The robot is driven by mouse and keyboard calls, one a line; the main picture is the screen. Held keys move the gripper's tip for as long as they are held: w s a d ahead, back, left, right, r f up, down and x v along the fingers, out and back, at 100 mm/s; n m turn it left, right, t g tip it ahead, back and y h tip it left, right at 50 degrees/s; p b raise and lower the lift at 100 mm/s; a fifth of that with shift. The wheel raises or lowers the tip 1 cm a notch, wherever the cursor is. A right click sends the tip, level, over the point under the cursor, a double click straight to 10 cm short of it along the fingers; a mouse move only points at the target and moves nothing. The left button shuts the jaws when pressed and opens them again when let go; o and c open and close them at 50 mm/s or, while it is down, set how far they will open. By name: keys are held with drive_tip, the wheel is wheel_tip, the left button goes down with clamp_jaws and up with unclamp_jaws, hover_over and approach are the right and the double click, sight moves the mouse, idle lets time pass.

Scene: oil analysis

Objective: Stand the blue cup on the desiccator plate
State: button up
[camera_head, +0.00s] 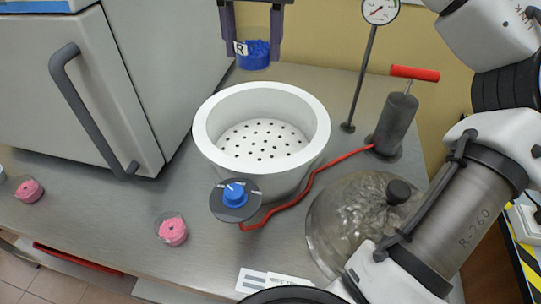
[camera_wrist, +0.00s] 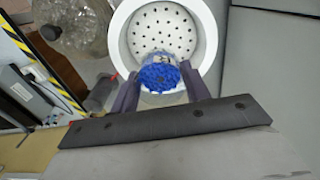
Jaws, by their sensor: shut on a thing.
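My gripper (camera_head: 255,47) is shut on the blue cup (camera_head: 257,56) and holds it in the air. In the head view the cup shows above and behind the far rim of the white desiccator bowl (camera_head: 203,140). In the wrist view the blue cup (camera_wrist: 160,76) sits between my fingertips (camera_wrist: 160,82), its rough blue contents facing the camera. There it overlaps the near rim of the bowl (camera_wrist: 122,38). The perforated desiccator plate (camera_head: 262,137) lies inside the open bowl and is empty; it also shows in the wrist view (camera_wrist: 165,28).
The glass lid (camera_head: 345,222) lies on the bench right of the bowl. A hand pump (camera_head: 393,125) with a red hose and a gauge (camera_head: 380,10) stand behind it. A blue valve knob (camera_head: 235,194) is at the bowl's front. Pink-filled cups (camera_head: 172,230) and a grey oven (camera_head: 75,90) are left.

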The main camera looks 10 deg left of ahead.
drive_tip(key=shift+s+f, duration=0.1)
drive_tip(key=shift+f, duration=0.4)
drive_tip(key=f+b, duration=0.1)
drive_tip(key=f, duration=1.9)
drive_tip(key=shift+w+f, duration=0.1)
drive_tip(key=shift+w, duration=0.1)
drive_tip(key=shift+f+b, duration=0.2)
drive_tip(key=shift+b, duration=0.2)
drive_tip(key=o, duration=1)
drive_tip(key=shift+r, duration=0.15)
wheel_tip(320, 180, up, 12)
drive_tip(key=shift+r, duration=0.1)
